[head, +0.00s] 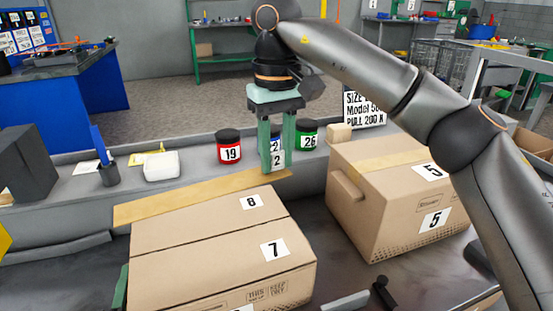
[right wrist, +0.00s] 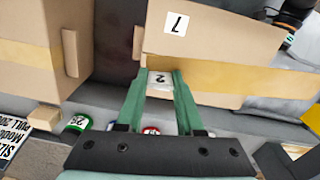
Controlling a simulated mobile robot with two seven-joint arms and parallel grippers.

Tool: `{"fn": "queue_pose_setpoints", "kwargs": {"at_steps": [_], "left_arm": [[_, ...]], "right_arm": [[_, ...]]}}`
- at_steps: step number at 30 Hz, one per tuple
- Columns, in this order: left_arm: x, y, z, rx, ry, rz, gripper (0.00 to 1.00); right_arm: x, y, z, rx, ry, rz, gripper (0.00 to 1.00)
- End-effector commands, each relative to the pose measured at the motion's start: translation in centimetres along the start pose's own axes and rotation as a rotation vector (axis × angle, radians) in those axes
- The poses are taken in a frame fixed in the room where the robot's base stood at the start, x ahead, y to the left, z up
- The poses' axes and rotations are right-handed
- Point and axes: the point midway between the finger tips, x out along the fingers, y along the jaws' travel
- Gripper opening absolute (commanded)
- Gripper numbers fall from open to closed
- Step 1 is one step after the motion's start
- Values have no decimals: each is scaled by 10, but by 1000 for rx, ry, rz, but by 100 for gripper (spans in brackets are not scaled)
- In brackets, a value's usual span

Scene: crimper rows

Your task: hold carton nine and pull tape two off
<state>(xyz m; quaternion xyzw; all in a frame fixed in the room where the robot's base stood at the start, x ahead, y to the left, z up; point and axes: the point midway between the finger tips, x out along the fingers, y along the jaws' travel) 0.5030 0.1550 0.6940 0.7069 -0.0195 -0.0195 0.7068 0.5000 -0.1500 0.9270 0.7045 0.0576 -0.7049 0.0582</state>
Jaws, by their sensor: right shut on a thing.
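Tape two (head: 190,194) is a tan strip along the far edge of a brown carton (head: 170,262). The carton bears labels 7 and what looks like 8 or 6; a label at its front is cut off, so I cannot read a nine. My right gripper (head: 277,166) points down at the tape's right end, shut on it around the label 2. The right wrist view shows the gripper (right wrist: 158,78) on that end of the tape (right wrist: 240,80). A green piece (head: 119,288) at the carton's left side may be my left gripper's finger; its jaws are hidden.
A second carton (head: 385,205) labelled 5 stands to the right. Jars, a red one (head: 229,148) and a green one (head: 307,136), stand behind the gripper. A white block (head: 161,166) and a dark pen cup (head: 109,174) are at the left.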

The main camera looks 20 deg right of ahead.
Motion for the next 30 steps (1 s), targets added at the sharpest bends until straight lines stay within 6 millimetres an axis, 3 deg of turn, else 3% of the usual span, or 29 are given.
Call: {"fn": "queue_pose_setpoints", "kwargs": {"at_steps": [30], "left_arm": [[0, 0, 0, 0, 1, -1, 0]], "right_arm": [[-41, 0, 0, -1, 0, 1, 0]]}}
